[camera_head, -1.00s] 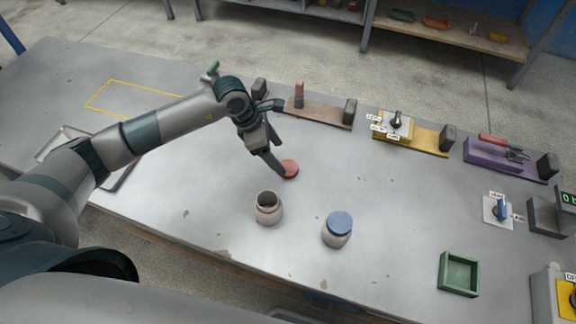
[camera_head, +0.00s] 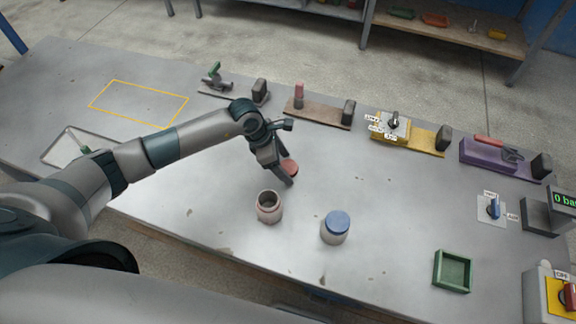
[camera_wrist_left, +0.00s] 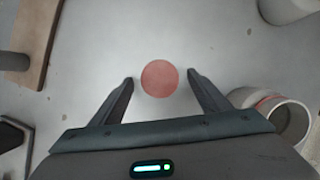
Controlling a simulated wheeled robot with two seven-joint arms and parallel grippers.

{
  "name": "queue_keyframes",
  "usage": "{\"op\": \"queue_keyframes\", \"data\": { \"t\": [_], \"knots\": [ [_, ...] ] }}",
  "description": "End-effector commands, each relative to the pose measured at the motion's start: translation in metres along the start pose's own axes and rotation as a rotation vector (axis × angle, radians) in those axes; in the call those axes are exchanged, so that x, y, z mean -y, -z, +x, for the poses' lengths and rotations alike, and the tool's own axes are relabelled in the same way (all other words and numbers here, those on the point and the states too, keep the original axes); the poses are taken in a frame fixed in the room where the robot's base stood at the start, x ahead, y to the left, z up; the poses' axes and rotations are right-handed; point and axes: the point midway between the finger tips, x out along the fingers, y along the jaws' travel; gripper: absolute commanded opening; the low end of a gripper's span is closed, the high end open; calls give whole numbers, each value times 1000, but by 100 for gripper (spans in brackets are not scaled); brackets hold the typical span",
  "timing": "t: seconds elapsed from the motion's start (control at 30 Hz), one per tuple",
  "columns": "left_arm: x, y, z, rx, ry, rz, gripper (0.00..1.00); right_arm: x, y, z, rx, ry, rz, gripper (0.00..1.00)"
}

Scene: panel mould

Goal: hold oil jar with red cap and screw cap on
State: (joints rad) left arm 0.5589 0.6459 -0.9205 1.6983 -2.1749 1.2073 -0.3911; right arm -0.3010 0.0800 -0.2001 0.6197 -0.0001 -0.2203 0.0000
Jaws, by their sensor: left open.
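The red cap (camera_head: 290,167) lies flat on the table, partly hidden by my left gripper in the head view. In the left wrist view the red cap (camera_wrist_left: 160,78) sits between the tips of my open left gripper (camera_wrist_left: 161,80), with a gap on each side. The open jar with a red ring (camera_head: 269,207) stands upright and uncapped just in front of the left gripper (camera_head: 284,176). It also shows at the right of the left wrist view (camera_wrist_left: 286,117). My right gripper is not in view.
A second jar with a blue cap (camera_head: 335,227) stands to the right. A green tray (camera_head: 453,271) lies farther right. Tool stands line the back edge: a brown board (camera_head: 318,112), a yellow one (camera_head: 425,137) and a purple one (camera_head: 502,160). The table's middle right is clear.

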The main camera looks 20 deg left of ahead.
Motion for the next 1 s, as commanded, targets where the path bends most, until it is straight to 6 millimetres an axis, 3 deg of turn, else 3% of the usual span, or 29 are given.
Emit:
{"op": "queue_keyframes", "data": {
  "t": [0.3,0.5,1.0],
  "knots": [
    [0,0,0,0,-1,0,70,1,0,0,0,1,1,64],
    [0,0,-1,0,-1,0,26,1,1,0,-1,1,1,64],
    [-1,-2,-4,2,-2,1,26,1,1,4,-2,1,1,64]
  ]
}}
